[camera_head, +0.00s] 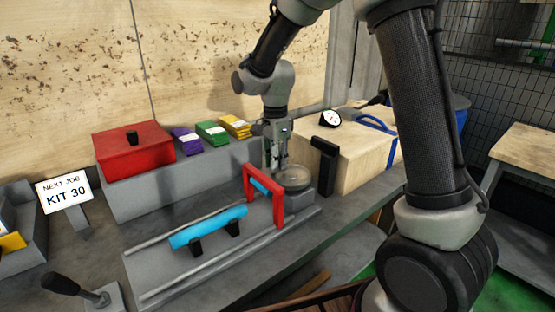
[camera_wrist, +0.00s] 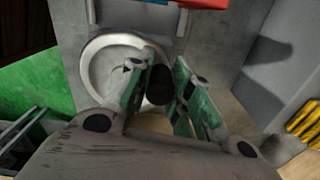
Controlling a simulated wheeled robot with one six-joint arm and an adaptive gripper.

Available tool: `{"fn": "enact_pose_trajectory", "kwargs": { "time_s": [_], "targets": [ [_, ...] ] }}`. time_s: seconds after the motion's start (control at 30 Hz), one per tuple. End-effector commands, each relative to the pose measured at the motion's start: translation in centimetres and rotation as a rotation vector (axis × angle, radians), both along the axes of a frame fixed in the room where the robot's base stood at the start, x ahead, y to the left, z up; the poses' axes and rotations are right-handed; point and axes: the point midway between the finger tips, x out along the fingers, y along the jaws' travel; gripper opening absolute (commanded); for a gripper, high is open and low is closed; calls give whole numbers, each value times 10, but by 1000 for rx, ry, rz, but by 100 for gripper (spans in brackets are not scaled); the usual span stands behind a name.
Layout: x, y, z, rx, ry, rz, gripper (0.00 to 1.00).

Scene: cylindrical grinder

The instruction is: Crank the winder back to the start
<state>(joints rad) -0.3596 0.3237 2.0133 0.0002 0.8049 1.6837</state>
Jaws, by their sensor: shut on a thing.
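The winder (camera_head: 296,177) is a round pale grey wheel on a grey block at the right end of the machine bed. In the wrist view, the wheel (camera_wrist: 98,70) shows a light face with a small dark mark. A black crank knob (camera_wrist: 160,86) stands at the wheel's edge. The knob is hidden behind the fingers in the head view.
A red frame (camera_head: 264,186) stands over the bed beside the wheel, with a blue cylinder (camera_head: 208,228) on black supports at left. A red box (camera_head: 133,155) and coloured packs (camera_head: 211,132) sit behind.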

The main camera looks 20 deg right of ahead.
Motion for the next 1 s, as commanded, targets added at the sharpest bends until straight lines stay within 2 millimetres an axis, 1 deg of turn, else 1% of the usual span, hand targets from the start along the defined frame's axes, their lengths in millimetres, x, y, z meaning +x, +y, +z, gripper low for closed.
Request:
{"fn": "enact_pose_trajectory", "kwargs": {
  "time_s": [0.13, 0.33, 0.83, 0.87, 0.9, 0.97, 1.0],
  "targets": [
    [-3, 2, 1, 0, -1, 72, 0],
    [-5, 3, 0, -1, 0, 129, 0],
    [-6, 4, 0, -1, 0, 146, 0],
    [-6, 4, 0, -1, 0, 146, 26],
    [-5, 4, 0, -1, 0, 146, 33],
    [-5, 4, 0, -1, 0, 146, 44],
    [-5, 4, 0, -1, 0, 146, 44]
  ]
}}
